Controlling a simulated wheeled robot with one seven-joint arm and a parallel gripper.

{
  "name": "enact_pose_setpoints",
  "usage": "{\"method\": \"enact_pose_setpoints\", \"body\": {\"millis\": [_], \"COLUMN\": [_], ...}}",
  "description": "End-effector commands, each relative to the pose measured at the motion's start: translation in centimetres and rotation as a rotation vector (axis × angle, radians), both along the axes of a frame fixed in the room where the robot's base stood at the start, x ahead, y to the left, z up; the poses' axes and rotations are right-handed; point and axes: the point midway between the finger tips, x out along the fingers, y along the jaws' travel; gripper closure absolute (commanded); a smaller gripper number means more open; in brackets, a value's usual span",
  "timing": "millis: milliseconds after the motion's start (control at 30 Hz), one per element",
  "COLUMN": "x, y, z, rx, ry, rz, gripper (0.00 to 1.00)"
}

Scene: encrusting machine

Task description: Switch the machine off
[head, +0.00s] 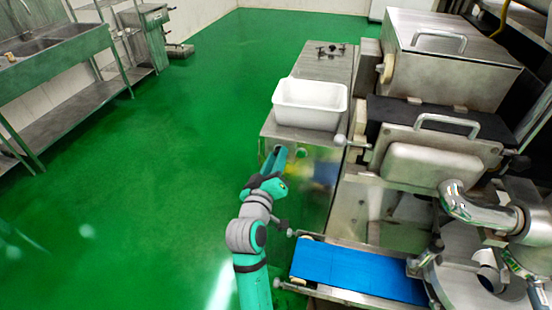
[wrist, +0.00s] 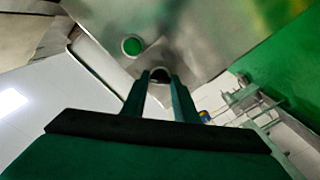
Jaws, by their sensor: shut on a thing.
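The machine (head: 440,65) stands on the right in the head view, with a metal side panel (head: 312,205) facing my arm. My gripper (head: 276,158) is at the upper left edge of that panel. In the wrist view, my gripper (wrist: 160,80) has its fingertips around a small dark round knob (wrist: 160,73) on the metal panel and is shut on it. A green round button (wrist: 132,46) is just up and left of the fingertips, untouched. The knob's setting cannot be told. In the head view, the gripper hides the knob.
A white tub (head: 310,103) sits on the machine's metal top, just above my gripper. A blue conveyor belt (head: 360,272) juts out at the lower right of my arm. The green floor (head: 150,190) to the left is clear. A metal sink table (head: 55,60) stands far left.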

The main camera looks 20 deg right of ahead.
Motion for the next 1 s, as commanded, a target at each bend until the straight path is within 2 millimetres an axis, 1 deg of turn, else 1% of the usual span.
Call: {"method": "enact_pose_setpoints", "body": {"millis": [33,267,300,367,400,667,767,867,1000], "x": [0.1,0.1,0.1,0.1,0.1,0.0,-0.4,-1.4,-3.4], "y": [0.2,0.3,0.3,0.3,0.2,0.1,0.3,0.9,2.3], "z": [0.5,0.5,0.5,0.5,0.4,0.2,0.1,0.1,0.1], "rx": [-0.005,-0.005,-0.005,-0.005,-0.004,-0.002,-0.002,-0.002,-0.001], "ry": [-0.01,-0.01,-0.01,-0.01,-0.009,-0.004,-0.002,-0.002,-0.003], "rz": [0.006,0.006,0.006,0.006,0.006,0.003,0.001,0.0,0.001], "gripper": [0.96,0.96,0.71,0.57,0.55,0.55,0.55,0.55,0.55]}}
